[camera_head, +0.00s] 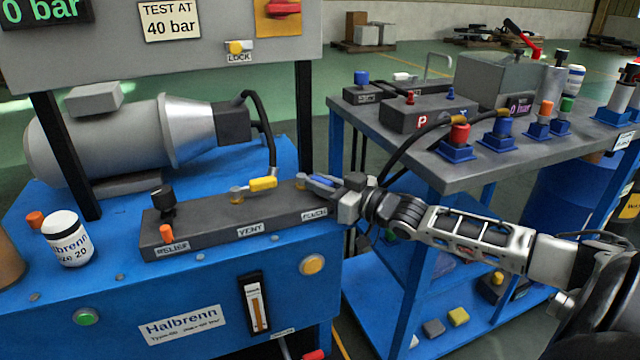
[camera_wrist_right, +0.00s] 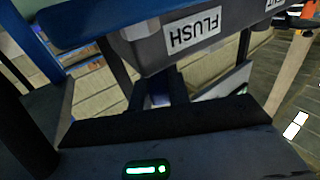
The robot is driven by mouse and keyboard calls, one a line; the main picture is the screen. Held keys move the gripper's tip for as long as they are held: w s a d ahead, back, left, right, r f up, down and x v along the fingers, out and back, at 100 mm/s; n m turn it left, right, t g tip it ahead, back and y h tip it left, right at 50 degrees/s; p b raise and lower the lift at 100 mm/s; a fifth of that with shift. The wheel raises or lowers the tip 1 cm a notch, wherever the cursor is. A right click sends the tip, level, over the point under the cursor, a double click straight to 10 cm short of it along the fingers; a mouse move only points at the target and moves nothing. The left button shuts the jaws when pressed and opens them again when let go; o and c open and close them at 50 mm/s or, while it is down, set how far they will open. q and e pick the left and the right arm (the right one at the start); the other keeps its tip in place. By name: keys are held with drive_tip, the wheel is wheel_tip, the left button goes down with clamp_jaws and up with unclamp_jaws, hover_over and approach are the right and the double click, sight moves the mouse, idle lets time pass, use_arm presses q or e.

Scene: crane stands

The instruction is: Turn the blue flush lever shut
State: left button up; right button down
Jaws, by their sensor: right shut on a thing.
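The blue flush lever (camera_head: 321,181) sits at the right end of the dark valve block (camera_head: 215,222), above the FLUSH label. It points right, along the block. My right gripper (camera_head: 343,192) reaches in from the right and is shut on the lever's outer end, which it partly hides. In the right wrist view the FLUSH label (camera_wrist_right: 194,31) shows upside down, and a bit of blue (camera_wrist_right: 160,99) shows between the dark fingers. My left gripper is not in view.
The yellow VENT lever (camera_head: 262,184) and black RELIEF knob (camera_head: 162,197) stand on the same block to the left. A hose (camera_head: 268,135) drops close behind the block. A grey-topped bench (camera_head: 440,165) with couplings and a gauge box stands at right, close to my right arm.

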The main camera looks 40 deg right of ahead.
drive_tip(key=c, duration=1.3)
unclamp_jaws()
drive_tip(key=shift+s, duration=0.3)
use_arm(q)
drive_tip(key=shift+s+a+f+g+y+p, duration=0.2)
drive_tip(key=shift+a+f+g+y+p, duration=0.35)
drive_tip(key=shift+p, duration=1.1)
use_arm(e)
drive_tip(key=shift+v, duration=3.45)
